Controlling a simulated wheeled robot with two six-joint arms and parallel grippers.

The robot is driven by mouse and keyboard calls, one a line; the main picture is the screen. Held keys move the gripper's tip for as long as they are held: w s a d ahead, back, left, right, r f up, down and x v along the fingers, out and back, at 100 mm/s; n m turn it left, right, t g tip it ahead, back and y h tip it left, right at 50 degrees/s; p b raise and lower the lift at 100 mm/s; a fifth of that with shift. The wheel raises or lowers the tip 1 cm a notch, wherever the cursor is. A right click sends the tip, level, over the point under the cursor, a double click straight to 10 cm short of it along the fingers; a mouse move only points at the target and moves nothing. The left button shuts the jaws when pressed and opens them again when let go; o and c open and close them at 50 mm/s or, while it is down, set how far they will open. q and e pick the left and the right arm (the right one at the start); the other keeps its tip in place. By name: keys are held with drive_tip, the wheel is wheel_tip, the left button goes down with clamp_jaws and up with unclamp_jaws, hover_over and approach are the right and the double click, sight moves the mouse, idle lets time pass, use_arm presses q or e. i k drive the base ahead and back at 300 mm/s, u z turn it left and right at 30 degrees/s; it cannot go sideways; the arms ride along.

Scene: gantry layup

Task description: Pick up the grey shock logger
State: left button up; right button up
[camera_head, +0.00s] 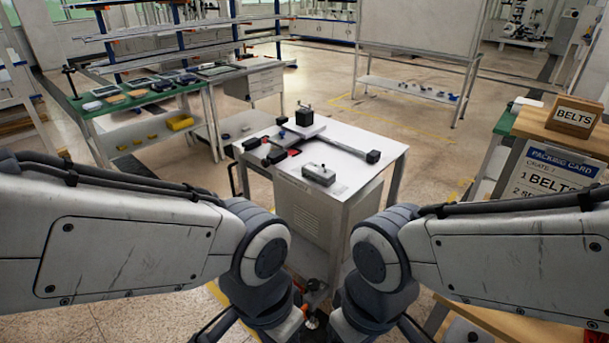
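A small grey box with dark details on top, which looks like the grey shock logger (318,174), lies on the front part of the white table (345,169). Nothing touches it from my side. My two arms come in from the left and right and bend downward at the bottom middle, in front of the table. Their grippers do not show; the forearms run down out of the picture.
A dark-ended bar assembly with a black block (304,115) lies across the white table. A green-topped bench (140,98) with several items stands at the left. A BELTS box (573,116) sits on a wooden-topped stand at the right. Open floor surrounds the table.

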sight(313, 171)
drive_tip(key=u, duration=0.1)
drive_tip(key=i, duration=1.75)
drive_tip(key=u, duration=0.35)
